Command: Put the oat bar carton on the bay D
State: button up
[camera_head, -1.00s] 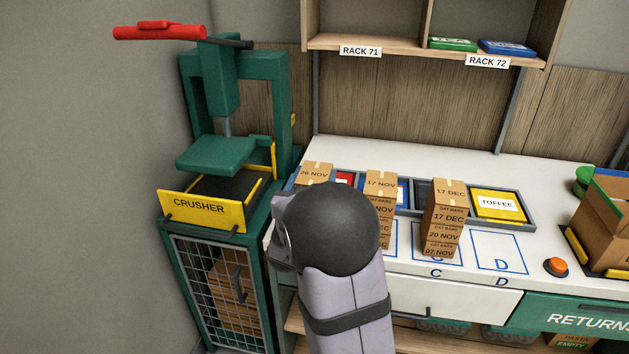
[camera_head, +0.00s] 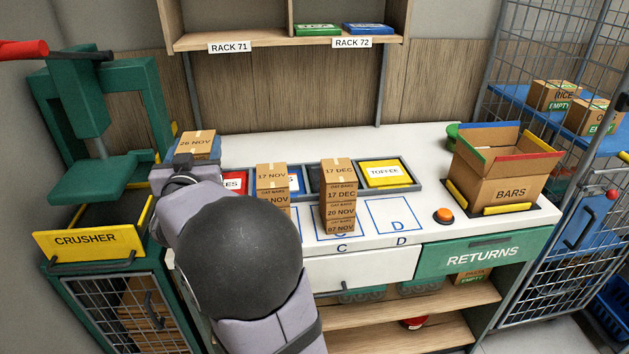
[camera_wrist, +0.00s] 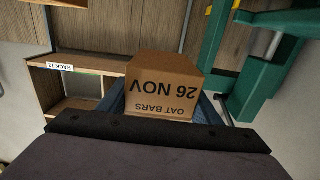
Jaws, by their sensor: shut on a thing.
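My gripper (camera_head: 185,168) is shut on the oat bar carton (camera_head: 199,146) marked 26 NOV, at the left end of the counter, near the crusher. The wrist view shows the carton (camera_wrist: 160,88) between the two fingers, its OAT BARS 26 NOV face toward the camera and its print upside down. It appears held above the counter; its underside is hidden in the head view. Bay D (camera_head: 391,215) is a blue outlined square at the right of the bay row, and it is empty.
A carton stack (camera_head: 338,205) stands in bay C, left of bay D; another stack (camera_head: 272,182) stands farther left. Behind is a tray row with a yellow TOFFEE box (camera_head: 384,173).

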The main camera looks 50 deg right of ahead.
jog(key=s+d+r+b, duration=0.1)
jog(key=s+d+r, duration=0.2)
jog(key=s+d, duration=0.45)
jog(key=s+d+r+m+g+h+b, duration=0.1)
jog(key=s+d+r, duration=0.25)
jog(key=d, duration=0.65)
jog(key=s+d+r+b, duration=0.1)
jog(key=s+d+r, duration=0.2)
jog(key=s+d, duration=1.1)
jog(key=s, duration=0.1)
jog(key=shift+n+t+y, duration=0.5)
jog(key=shift+s+d+f+b, duration=0.5)
jog(key=shift+s+f, duration=0.85)
jog(key=shift+f, duration=3.7)
jog(key=shift+s+d+f+b, duration=0.25)
jog(key=shift+s+f+b, duration=0.8)
jog(key=shift+f, duration=3.95)
jog(key=shift+s+d+f+b, duration=0.4)
jog(key=shift+s+f, duration=1.2)
jog(key=shift+f, duration=3.45)
jog(key=shift+f, duration=0.1)
jog(key=shift+f, duration=0.15)
jog(key=o, duration=1.2)
jog(key=shift+a, duration=0.1)
